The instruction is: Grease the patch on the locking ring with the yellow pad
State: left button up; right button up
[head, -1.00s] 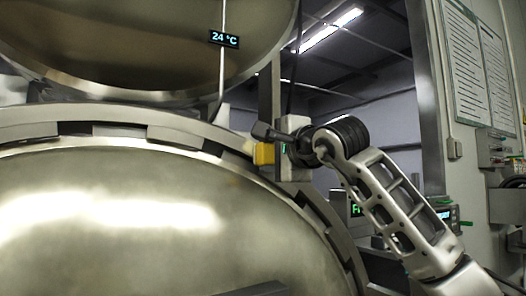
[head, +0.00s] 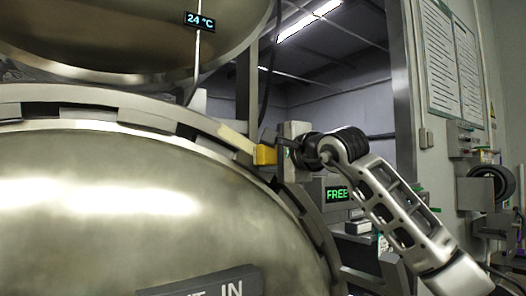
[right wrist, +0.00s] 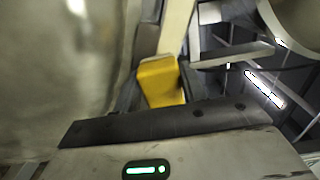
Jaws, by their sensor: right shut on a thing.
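The yellow pad (head: 265,154) is held by my right gripper (head: 284,149), which is shut on it at the right side of the vessel. The grey locking ring (head: 140,106) curves around the domed door. A pale cream patch (head: 237,138) lies on the ring, just up and left of the pad. In the right wrist view, the yellow pad (right wrist: 160,82) sits at the lower end of the cream patch (right wrist: 178,28), seemingly against it; firm contact is hard to tell. The right fingertips are mostly hidden. My left gripper is not in view.
The big domed door (head: 120,215) fills the lower left, with a dark lettered plate (head: 205,284) at the bottom. A rounded metal vessel with a 24 °C display (head: 199,20) hangs above.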

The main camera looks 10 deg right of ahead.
jog(key=shift+s+d+f+b, duration=0.1)
jog(key=shift+s+f+b, duration=0.05)
jog(key=shift+s+b, duration=0.15)
jog(key=shift+s+d+b, duration=0.1)
jog(key=shift+s+b, duration=0.2)
jog(key=shift+b, duration=0.1)
jog(key=b+v, duration=0.2)
jog(key=v, duration=0.1)
jog(key=shift+s+d, duration=0.1)
jog(key=shift+s, duration=0.15)
jog(key=shift+s+d+b, duration=0.2)
jog(key=shift+s+b, duration=0.15)
jog(key=shift+s, duration=0.2)
jog(key=shift+s, duration=0.1)
jog(key=b+v, duration=0.1)
jog(key=v, duration=0.2)
